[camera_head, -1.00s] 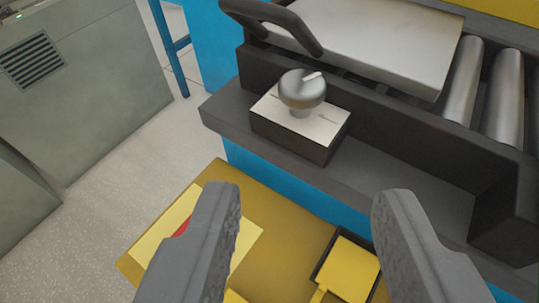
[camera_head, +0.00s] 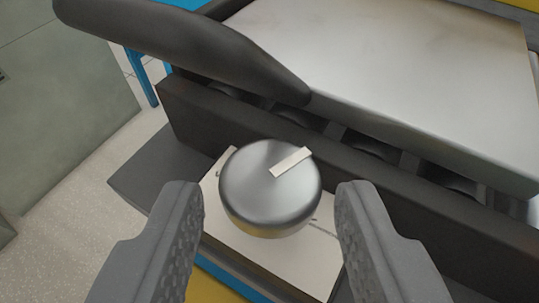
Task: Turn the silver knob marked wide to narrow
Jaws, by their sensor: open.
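The silver knob (camera_head: 262,205) is round and domed, with a pale pointer strip (camera_head: 291,162) on its top that points to the upper right. It sits on a white label plate (camera_head: 245,245), which carries small dark marks too small to read. My gripper (camera_head: 270,200) is open. One finger is on the left of the knob and the other on the right, with a small gap showing on each side. The knob hides the middle of the plate.
A black handle (camera_head: 190,45) curves across the upper left, close beyond the knob. It joins a flat metal slab (camera_head: 390,80) lying over rollers. A dark rail (camera_head: 330,165) runs just behind the knob. Pale floor shows at the left.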

